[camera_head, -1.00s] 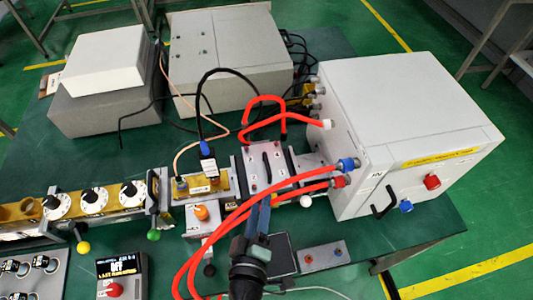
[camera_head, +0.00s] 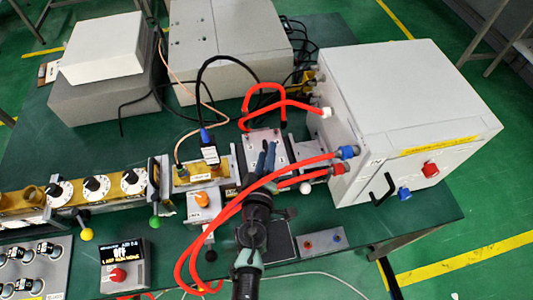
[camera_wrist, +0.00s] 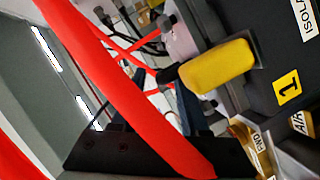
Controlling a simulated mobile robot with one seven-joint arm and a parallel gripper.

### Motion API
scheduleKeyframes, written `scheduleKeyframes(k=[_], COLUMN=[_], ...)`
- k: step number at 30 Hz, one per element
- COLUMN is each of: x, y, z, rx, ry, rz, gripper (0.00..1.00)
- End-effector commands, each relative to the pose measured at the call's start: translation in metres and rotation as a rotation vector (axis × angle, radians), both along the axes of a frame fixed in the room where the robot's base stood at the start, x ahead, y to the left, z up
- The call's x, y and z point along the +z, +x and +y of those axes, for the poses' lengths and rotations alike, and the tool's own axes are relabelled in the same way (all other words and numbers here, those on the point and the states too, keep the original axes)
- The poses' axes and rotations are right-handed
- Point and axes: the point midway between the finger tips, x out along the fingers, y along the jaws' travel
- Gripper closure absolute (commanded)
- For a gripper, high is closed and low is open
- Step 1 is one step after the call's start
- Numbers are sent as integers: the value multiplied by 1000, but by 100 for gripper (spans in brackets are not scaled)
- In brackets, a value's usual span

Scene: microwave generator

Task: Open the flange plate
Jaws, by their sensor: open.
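A grey plate-topped block (camera_head: 262,137) sits on the waveguide line, left of the big white cabinet. I take it as the flange plate area, but no label there is readable. In the head view my gripper (camera_head: 267,153) is over this block, its two dark blue fingers covering much of the top. The fingers are apart and nothing shows between them. In the wrist view my gripper (camera_wrist: 162,92) is partly behind a red hose. A yellow grip (camera_wrist: 220,68) on a dark body marked "1" and "ISOLA" is right of the fingers. Whether anything touches is unclear.
Red hoses (camera_head: 238,203) run from the white cabinet (camera_head: 390,110) close beside my arm. A black cable (camera_head: 231,58) arches over a brass section (camera_head: 197,174) to the left. A control box (camera_head: 323,240) lies at the table's front.

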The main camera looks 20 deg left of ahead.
Motion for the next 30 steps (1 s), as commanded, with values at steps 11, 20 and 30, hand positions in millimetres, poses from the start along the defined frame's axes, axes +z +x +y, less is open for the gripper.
scheduleKeyframes(k=[11, 20, 30], x=[-1, -1, -1], y=[4, 3, 4], z=[1, 1, 1], rx=[0, 0, -1], ry=[0, 0, 0], rz=[0, 0, 0], gripper=[59, 100, 100])
